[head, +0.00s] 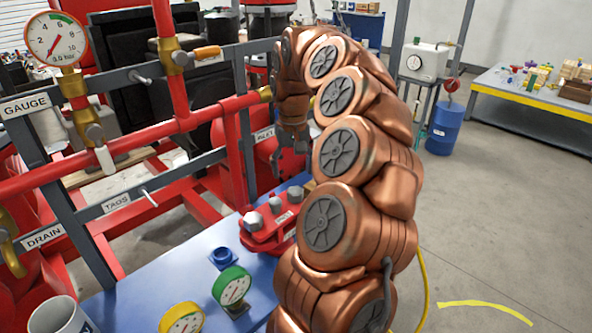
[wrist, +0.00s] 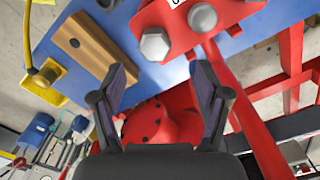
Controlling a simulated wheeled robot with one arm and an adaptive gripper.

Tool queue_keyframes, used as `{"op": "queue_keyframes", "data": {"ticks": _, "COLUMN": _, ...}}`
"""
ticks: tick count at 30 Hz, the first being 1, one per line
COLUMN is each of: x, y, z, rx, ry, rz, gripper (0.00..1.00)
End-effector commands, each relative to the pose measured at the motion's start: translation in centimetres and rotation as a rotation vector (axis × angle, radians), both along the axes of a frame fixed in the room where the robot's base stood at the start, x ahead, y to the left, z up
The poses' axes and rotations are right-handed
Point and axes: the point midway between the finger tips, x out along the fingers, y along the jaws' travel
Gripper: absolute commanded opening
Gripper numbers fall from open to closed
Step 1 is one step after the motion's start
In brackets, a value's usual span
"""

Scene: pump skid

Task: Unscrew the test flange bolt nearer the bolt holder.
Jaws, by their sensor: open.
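The red test flange (head: 262,238) sits on the blue bench top, with grey hex bolts standing in it. The bolt nearer the blue holder (head: 224,257) is the front-left one (head: 253,221); another bolt (head: 295,194) stands at the far right. The holder is a small blue block with a dark, empty-looking opening. My gripper (head: 291,142) hangs above and behind the flange, apart from it. In the wrist view my gripper (wrist: 163,76) is open and empty. The red flange shows at the top there, with two bolt heads (wrist: 155,43) beyond the fingers; the holder is not visible.
A green-rimmed gauge (head: 232,287), a yellow gauge (head: 183,320) and a white mug (head: 58,316) stand at the front of the bench. Red pipes and a grey label rack (head: 120,200) rise on the left. A wooden block (wrist: 90,45) lies beside the flange.

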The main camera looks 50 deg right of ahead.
Motion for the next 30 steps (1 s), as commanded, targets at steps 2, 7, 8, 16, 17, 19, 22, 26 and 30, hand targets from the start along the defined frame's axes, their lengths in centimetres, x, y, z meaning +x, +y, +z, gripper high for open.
{"op": "queue_keyframes", "data": {"ticks": 2, "x": -0.2, "y": -0.7, "z": -0.4, "rx": -0.001, "ry": 0.004, "rz": -0.018, "gripper": 0.75}}
{"op": "queue_keyframes", "data": {"ticks": 7, "x": -0.3, "y": -0.9, "z": -1.3, "rx": 0.002, "ry": 0.006, "rz": -0.025, "gripper": 0.75}}
{"op": "queue_keyframes", "data": {"ticks": 8, "x": -0.3, "y": -0.9, "z": -1.6, "rx": 0.001, "ry": 0.005, "rz": -0.025, "gripper": 0.75}}
{"op": "queue_keyframes", "data": {"ticks": 16, "x": -0.3, "y": -0.9, "z": -4.9, "rx": 0.0, "ry": 0.004, "rz": -0.021, "gripper": 0.75}}
{"op": "queue_keyframes", "data": {"ticks": 17, "x": -0.3, "y": -0.8, "z": -5.3, "rx": 0.001, "ry": 0.004, "rz": -0.021, "gripper": 0.75}}
{"op": "queue_keyframes", "data": {"ticks": 19, "x": -0.3, "y": -0.7, "z": -6.2, "rx": 0.003, "ry": 0.008, "rz": -0.021, "gripper": 0.75}}
{"op": "queue_keyframes", "data": {"ticks": 22, "x": -0.3, "y": -0.8, "z": -7.1, "rx": -0.001, "ry": 0.004, "rz": -0.021, "gripper": 0.75}}
{"op": "queue_keyframes", "data": {"ticks": 26, "x": -0.2, "y": -0.8, "z": -7.7, "rx": -0.001, "ry": 0.002, "rz": -0.021, "gripper": 0.75}}
{"op": "queue_keyframes", "data": {"ticks": 30, "x": -0.2, "y": -0.8, "z": -8.0, "rx": -0.001, "ry": 0.002, "rz": -0.021, "gripper": 0.75}}
